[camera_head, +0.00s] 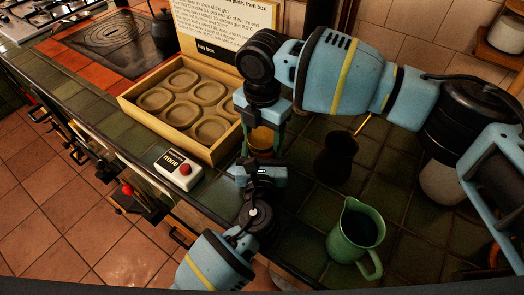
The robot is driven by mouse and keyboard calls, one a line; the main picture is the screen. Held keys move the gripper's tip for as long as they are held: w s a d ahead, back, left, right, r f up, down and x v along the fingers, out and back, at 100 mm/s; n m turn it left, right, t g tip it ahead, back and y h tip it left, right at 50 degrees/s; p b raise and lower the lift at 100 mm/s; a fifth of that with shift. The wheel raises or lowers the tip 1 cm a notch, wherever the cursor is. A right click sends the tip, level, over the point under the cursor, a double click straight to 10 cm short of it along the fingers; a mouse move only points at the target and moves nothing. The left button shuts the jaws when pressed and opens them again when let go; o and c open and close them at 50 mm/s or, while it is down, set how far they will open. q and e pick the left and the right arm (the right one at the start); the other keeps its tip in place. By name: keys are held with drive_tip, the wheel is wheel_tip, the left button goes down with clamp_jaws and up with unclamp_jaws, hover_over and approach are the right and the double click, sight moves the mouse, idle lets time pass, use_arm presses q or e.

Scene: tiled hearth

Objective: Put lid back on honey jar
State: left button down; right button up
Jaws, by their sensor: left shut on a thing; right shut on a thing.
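An amber honey jar (262,148), reddish low down, shows between my grippers over the green tiled counter. My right gripper (262,146) reaches down from above, with one finger on each side of the jar's upper part. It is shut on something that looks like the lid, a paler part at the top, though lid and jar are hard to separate. My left gripper (259,166) comes from the near side, low against the jar, and appears shut on it. The contact is partly hidden by the gripper, and I cannot tell whether lid and jar touch.
A wooden tray (166,122) with several oval hollows and an upright sign stands left of the grippers. A dark pot (337,158) and a green jug (355,238) stand to the right.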

drive_tip(key=m, duration=0.5)
drive_tip(key=shift+m, duration=0.4)
drive_tip(key=o, duration=1)
drive_tip(key=shift+o, duration=0.4)
use_arm(q)
drive_tip(key=shift+a, duration=0.1)
use_arm(e)
drive_tip(key=shift+s, duration=0.1)
